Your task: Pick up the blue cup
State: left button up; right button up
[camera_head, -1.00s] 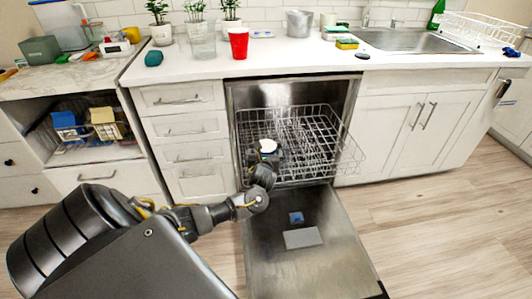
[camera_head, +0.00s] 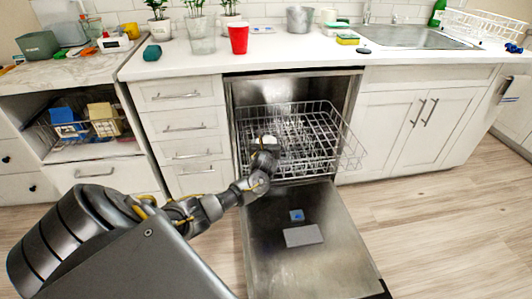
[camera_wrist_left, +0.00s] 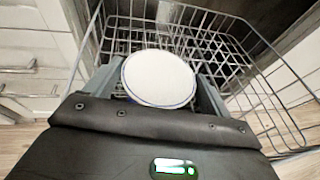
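A round white thing with a thin blue rim, which may be the blue cup (camera_wrist_left: 160,78), shows in the left wrist view; its sides are hidden. In the head view it is a small white round shape (camera_head: 268,142) at the front left of the dishwasher rack. My left gripper (camera_head: 266,150) reaches to it from the front. In the left wrist view its fingers (camera_wrist_left: 160,85) stand wide apart, one on each side of the round thing. Firm contact cannot be made out. My right gripper is not in view.
The wire dishwasher rack (camera_head: 325,135) surrounds the gripper area. The lowered dishwasher door (camera_head: 300,265) lies below my arm. A red cup (camera_head: 238,38) stands on the counter (camera_head: 290,56) above. The floor at right is clear.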

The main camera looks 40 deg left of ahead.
pick_arm(q)
jog(key=c, duration=0.9)
jog(key=shift+r, duration=0.2)
